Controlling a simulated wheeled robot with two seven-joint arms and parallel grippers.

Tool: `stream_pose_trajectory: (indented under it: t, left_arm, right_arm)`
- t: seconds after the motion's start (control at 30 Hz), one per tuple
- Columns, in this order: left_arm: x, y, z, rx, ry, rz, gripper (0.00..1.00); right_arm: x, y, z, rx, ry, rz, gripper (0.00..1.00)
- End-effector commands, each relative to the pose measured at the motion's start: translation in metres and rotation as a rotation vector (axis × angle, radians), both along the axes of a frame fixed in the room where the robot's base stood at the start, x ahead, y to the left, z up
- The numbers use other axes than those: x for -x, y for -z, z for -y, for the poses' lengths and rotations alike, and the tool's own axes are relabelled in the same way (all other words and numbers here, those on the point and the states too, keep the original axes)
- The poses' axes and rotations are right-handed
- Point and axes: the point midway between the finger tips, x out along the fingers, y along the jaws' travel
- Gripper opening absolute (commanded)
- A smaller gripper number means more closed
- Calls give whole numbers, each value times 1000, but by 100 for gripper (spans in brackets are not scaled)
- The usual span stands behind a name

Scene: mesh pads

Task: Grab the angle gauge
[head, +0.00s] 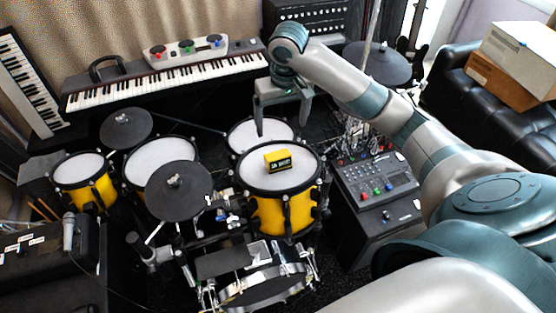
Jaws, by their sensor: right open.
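A small yellow box-shaped angle gauge (278,160) with dark markings lies on the white mesh pad of a yellow drum (255,176) near the middle of the head view. My right gripper (281,128) hangs above and just behind the gauge in the picture, fingers pointing down. Its two fingers are apart with nothing visible between them. The gauge looks clear of the fingers. My left gripper does not show.
Other yellow drums (82,168) and dark cymbal pads (180,190) stand to the left. A mixer (375,182) sits to the right of the drum. A keyboard (165,83) is behind. Boxes (513,62) rest on a black sofa at the right.

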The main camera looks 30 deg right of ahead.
Motion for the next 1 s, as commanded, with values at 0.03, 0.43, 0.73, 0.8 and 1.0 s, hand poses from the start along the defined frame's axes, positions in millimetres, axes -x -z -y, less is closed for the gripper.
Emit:
stream_pose_trajectory:
  t: [0.03,0.43,0.73,0.8,1.0]
  left_arm:
    - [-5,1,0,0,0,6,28]
    - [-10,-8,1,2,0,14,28]
    - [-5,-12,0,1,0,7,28]
    - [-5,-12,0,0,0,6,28]
    - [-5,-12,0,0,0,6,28]
  right_arm:
    - [0,9,-1,-3,-1,-4,86]
    - [-8,75,2,0,0,-5,86]
    - [-12,108,3,0,-1,-2,86]
    - [-12,109,3,0,-2,-2,86]
    - [-13,109,3,0,-2,-1,86]
